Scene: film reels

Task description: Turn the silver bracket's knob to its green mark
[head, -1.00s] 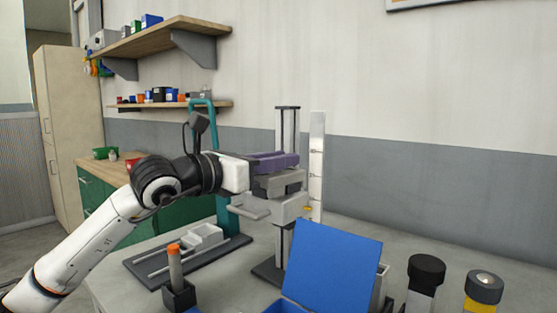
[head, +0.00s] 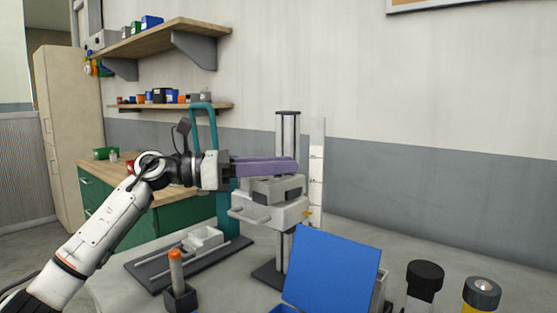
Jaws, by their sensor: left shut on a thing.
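A light grey, silver-looking bracket (head: 268,209) sits on an upright twin-post stand (head: 287,140) in the middle of the head view. A flat ledge sticks out from its left side. My left gripper (head: 284,166) reaches in from the left, its purple fingers lying level at the top of the bracket. It is shut at a grey block on the bracket's upper part, where the knob would be; the fingers hide what lies between them. I cannot make out the green mark. My right gripper is not in view.
A pale scale (head: 317,170) stands just right of the posts. A tilted blue panel (head: 332,270) is in front. A black-topped cylinder (head: 425,275) and a yellow one (head: 480,294) stand at right. An orange-tipped stick (head: 176,268) stands in a dark holder at front left.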

